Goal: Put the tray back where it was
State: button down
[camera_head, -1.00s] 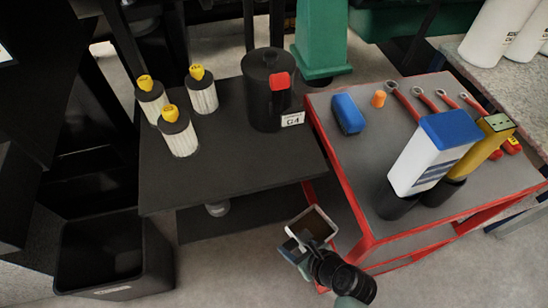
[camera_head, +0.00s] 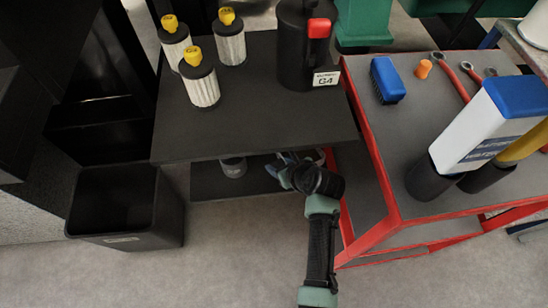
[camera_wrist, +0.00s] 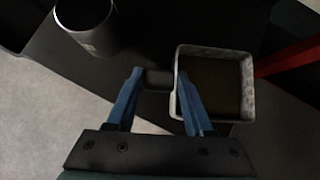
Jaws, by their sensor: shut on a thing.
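The tray, a light-rimmed square with a dark inside, shows in the wrist view (camera_wrist: 251,85), at the right fingertip. My gripper (camera_wrist: 158,80) has its blue fingers around a dark block beside the tray's left wall, which looks like the tray's handle. In the head view my gripper (camera_head: 282,170) reaches in under the front edge of the black table, over its lower shelf (camera_head: 215,190). There the tray is mostly hidden behind my wrist and the tabletop. Whether the tray touches the shelf I cannot tell.
A grey cylinder (camera_head: 233,168) stands on the lower shelf, left of my gripper; the wrist view shows it too (camera_wrist: 88,28). The tabletop (camera_head: 250,120) hangs above. A red-framed cart (camera_head: 385,235) stands close on the right, a black bin (camera_head: 125,210) on the left.

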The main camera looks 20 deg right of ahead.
jog(key=w+b, duration=0.1)
jog(key=w, duration=0.2)
jog(key=shift+w+a, duration=0.15)
jog(key=shift+f, duration=0.75)
jog(key=shift+f+b, duration=0.1)
jog(key=shift+b, duration=0.2)
jog(key=shift+c, duration=1.4)
grip_release()
jog(key=shift+s+r, duration=0.2)
jog(key=shift+r, duration=0.15)
jog(key=p+v, duration=0.2)
jog(key=shift+s+r, duration=0.2)
jog(key=shift+r, duration=0.1)
jog(key=s+d+p, duration=0.1)
jog(key=s+p, duration=0.1)
jog(key=s, duration=1)
jog(key=shift+d+f, duration=0.15)
